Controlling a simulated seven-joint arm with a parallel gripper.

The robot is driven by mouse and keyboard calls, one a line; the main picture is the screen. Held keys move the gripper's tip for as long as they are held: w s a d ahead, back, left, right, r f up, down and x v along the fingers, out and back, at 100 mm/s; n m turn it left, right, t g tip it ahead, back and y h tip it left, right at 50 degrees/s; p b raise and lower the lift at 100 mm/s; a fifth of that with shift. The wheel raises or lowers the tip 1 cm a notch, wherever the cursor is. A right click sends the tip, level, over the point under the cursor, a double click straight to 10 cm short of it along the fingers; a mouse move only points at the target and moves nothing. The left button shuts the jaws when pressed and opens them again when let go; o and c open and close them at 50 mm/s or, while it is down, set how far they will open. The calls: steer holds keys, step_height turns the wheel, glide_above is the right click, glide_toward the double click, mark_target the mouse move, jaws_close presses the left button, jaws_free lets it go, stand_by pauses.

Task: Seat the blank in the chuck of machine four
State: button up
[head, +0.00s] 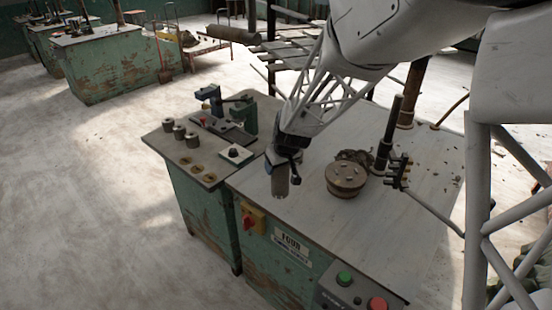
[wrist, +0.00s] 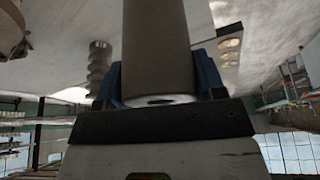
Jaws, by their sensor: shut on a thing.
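My gripper (head: 284,163) is shut on a grey cylindrical blank (head: 280,184), which hangs below it over the left part of machine four's top (head: 300,220). In the wrist view the blank (wrist: 156,45) is held between blue finger pads of the gripper (wrist: 160,85). The chuck (head: 346,178) is a round, brownish disc with small raised pieces on its face, to the right of the blank and apart from it. The blank hides the tabletop behind it. The front plate (head: 291,245) reads FOUR.
A side bench at left holds three grey cylinders (head: 179,132), round brown spots (head: 196,168) and a blue and green fixture (head: 225,115). A dark post (head: 389,135) and dark trimmings (head: 355,156) stand close behind the chuck. Green and red buttons (head: 344,278) are in front.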

mark_target(283, 171)
steer(key=shift+s+d+r, duration=0.1)
steer(key=shift+s+d, duration=0.05)
steer(key=shift+s, duration=0.75)
steer(key=shift+s+d+r, duration=0.1)
steer(key=shift+s+d, duration=0.05)
steer(key=shift+s, duration=0.75)
steer(key=shift+d, duration=0.2)
steer(key=s+d+r+m+h, duration=0.1)
steer(key=s+d+r+m, duration=0.1)
steer(key=d, duration=0.8)
steer(key=s+d+r+m+h, duration=0.1)
steer(key=s+d+r+m, duration=0.2)
steer(key=d, duration=0.7)
step_height(283, 171, up, 2)
steer(key=shift+s+d+r+t, duration=0.15)
steer(key=shift+s+d+t, duration=0.2)
steer(key=shift+s, duration=0.3)
steer(key=shift+w, duration=0.1)
steer(key=w+d+f, duration=0.1)
steer(key=w+d, duration=0.1)
steer(key=w, duration=1.3)
steer(key=shift+w+d+f, duration=0.25)
steer(key=shift+w+d, duration=0.05)
steer(key=shift+d, duration=0.05)
steer(key=shift+f, duration=0.1)
